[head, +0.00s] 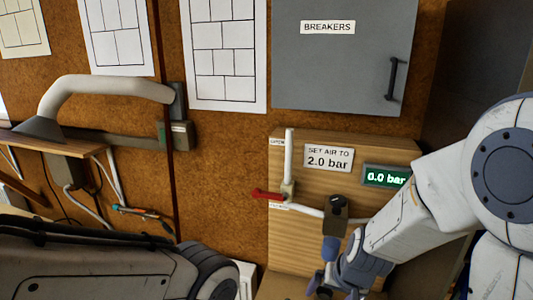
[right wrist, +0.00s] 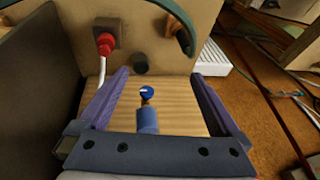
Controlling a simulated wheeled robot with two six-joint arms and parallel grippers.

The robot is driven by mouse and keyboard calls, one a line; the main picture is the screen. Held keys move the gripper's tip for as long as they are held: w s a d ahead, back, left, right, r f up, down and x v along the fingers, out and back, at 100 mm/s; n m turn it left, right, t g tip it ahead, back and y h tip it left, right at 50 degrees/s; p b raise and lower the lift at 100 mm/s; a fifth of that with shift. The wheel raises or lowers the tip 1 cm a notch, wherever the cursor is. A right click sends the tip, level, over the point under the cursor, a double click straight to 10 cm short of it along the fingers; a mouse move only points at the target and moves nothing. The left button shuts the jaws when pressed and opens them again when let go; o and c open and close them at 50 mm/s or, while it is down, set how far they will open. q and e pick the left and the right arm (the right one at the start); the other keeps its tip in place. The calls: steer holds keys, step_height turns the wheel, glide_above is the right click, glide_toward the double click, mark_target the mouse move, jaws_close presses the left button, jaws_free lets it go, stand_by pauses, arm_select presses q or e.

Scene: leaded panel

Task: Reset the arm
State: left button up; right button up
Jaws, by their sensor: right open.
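The arm on the right of the head view is my right one, bent down in front of a wooden panel (head: 400,150). Its gripper (head: 322,286) is low by the panel, partly cut off by the picture's bottom edge. In the right wrist view the right gripper (right wrist: 160,74) has its two purple fingers wide apart. A blue cylinder with a round blue end (right wrist: 147,92) shows in the space between them, with no finger touching it that I can see. My left arm lies across the lower left of the head view; its gripper does not show.
The panel carries a red lever (head: 268,195), a dark fitting with a blue lower part (head: 330,247), a "SET AIR TO 2.0 bar" label (head: 328,158) and a display (head: 385,176) reading 0.0 bar. A grey BREAKERS cabinet (head: 340,65) hangs above. A red knob (right wrist: 105,44) shows in the wrist view.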

steer(key=s+d+n+g+h, duration=0.1)
steer(key=s+d+n, duration=0.25)
steer(key=s, duration=0.25)
arm_select(q)
step_height(320, 180, down, 12)
steer(key=b, duration=1.2)
steer(key=shift+f, duration=0.15)
arm_select(e)
steer(key=s+a+f+n+g, duration=0.1)
steer(key=s+a+f+n, duration=0.1)
steer(key=s+a, duration=0.4)
steer(key=s+a+f+n+g, duration=0.2)
steer(key=s+a+f+n, duration=0.1)
steer(key=s+a, duration=0.4)
steer(key=shift+s+f+n+y, duration=0.25)
steer(key=shift+s+n+y, duration=0.15)
steer(key=shift+n, duration=0.35)
steer(key=shift+w+a, duration=0.1)
